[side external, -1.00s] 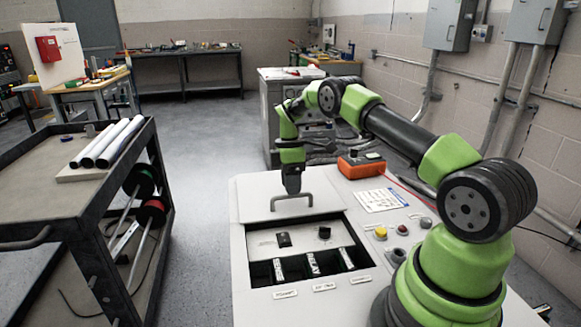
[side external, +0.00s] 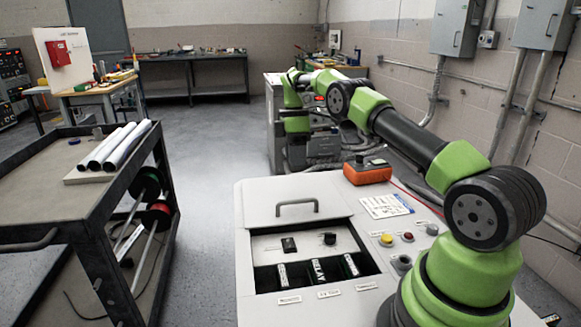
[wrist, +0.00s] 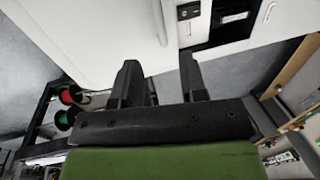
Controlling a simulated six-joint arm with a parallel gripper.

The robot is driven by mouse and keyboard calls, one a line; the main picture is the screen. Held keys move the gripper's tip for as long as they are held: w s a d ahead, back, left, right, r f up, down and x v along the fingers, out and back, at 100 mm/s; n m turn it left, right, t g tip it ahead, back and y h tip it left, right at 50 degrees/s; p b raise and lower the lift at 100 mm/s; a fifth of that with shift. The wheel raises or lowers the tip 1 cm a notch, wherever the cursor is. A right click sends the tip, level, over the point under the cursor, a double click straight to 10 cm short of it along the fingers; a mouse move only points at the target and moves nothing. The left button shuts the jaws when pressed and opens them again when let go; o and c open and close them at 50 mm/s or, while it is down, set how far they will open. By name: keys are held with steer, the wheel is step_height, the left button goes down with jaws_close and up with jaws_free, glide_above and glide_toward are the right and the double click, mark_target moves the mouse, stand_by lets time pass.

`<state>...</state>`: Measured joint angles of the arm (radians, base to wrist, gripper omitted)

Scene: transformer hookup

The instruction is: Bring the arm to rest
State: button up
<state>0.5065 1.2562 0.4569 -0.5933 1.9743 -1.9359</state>
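My gripper (side external: 297,160) hangs at the end of my bent arm, above and beyond the far edge of the white cabinet (side external: 258,200) in the side view. It is small and dark against the grey machine behind it, so its fingers are hard to make out there. In the wrist view, my gripper (wrist: 158,72) has its two dark fingers spread apart with nothing between them. The grey lid handle (side external: 297,207) on the cabinet is clear of the gripper.
An open bay (side external: 315,270) in the cabinet holds labelled relay slots and two small dark parts. An orange meter (side external: 367,174), a paper sheet (side external: 386,206) and push buttons (side external: 386,240) sit on the top. A cart (side external: 45,190) stands at the left with white rolls (side external: 113,147).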

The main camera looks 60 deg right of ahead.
steer(key=s+a+r+m+t+h, duration=0.1)
steer(key=s+a+r+m+t, duration=0.15)
steer(key=a+r, duration=0.55)
steer(key=s+a+r+m+t, duration=0.2)
steer(key=s+a+r+m, duration=0.3)
steer(key=r, duration=0.6)
steer(key=s+a+f+m+t, duration=0.1)
steer(key=s+a, duration=0.3)
steer(key=s, duration=0.4)
steer(key=s+a+m+t+y, duration=0.1)
steer(key=s+a+m+t, duration=0.2)
steer(key=s, duration=0.4)
steer(key=a+m, duration=0.1)
steer(key=a, duration=0.1)
steer(key=shift+s+a+f, duration=0.3)
steer(key=shift+s+f, duration=0.1)
